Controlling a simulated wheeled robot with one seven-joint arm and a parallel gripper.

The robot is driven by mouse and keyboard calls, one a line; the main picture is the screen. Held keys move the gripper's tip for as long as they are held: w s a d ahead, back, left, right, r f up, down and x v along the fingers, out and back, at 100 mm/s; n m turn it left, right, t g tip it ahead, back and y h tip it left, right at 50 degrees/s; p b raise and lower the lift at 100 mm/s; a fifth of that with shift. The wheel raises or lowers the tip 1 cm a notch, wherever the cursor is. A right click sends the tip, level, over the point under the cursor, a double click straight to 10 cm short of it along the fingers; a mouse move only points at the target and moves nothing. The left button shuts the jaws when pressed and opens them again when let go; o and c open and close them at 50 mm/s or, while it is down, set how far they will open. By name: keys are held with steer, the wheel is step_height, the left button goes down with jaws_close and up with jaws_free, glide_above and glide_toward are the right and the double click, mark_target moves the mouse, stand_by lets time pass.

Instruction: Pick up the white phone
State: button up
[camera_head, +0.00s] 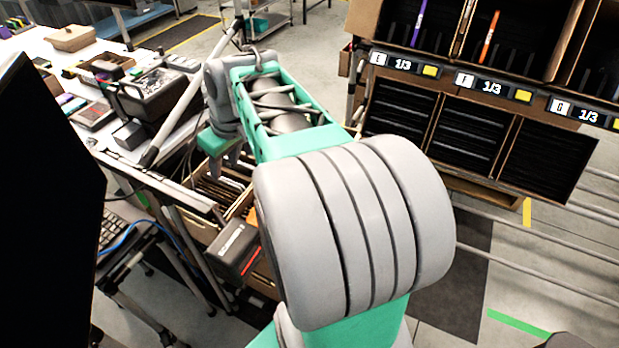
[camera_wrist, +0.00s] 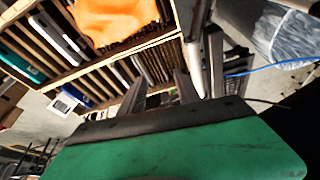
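My gripper (camera_head: 224,165) points down over a slotted carton (camera_head: 205,226) beside the workbench, its fingers apart. In the wrist view the dark fingers of my gripper (camera_wrist: 162,84) stand apart above the dividers, with nothing clearly between them. Thin items stand in the carton slots in that view, among them a grey one (camera_wrist: 62,36) and a teal-edged one (camera_wrist: 20,62). I cannot tell which, if any, is the white phone. A small white-framed object (camera_wrist: 66,103) shows below the cartons, too small to identify.
An orange cloth-like item (camera_wrist: 112,20) lies in a neighbouring compartment. A dark box (camera_head: 236,246) stands close to the carton. The cluttered workbench (camera_head: 150,140) is at left, a dark monitor (camera_head: 45,190) at near left. A tilted-carton rack (camera_head: 480,100) is at right.

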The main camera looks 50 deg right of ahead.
steer(key=s+d+f+b, duration=0.1)
steer(key=d+f, duration=0.3)
steer(key=d, duration=0.5)
steer(key=s+d+f+n+b, duration=0.15)
steer(key=d+f, duration=0.25)
steer(key=d, duration=0.5)
steer(key=d+f+b, duration=0.2)
steer(key=d+f, duration=0.2)
steer(key=d, duration=0.5)
steer(key=shift+y, duration=0.3)
steer(key=x, duration=0.2)
steer(key=p+x, duration=0.1)
steer(key=x, duration=0.4)
steer(key=shift+s+d+f, duration=0.1)
steer(key=shift+d+f, duration=0.2)
steer(key=shift+t, duration=0.3)
steer(key=shift+c, duration=0.5)
jaws_close()
steer(key=shift+r, duration=0.1)
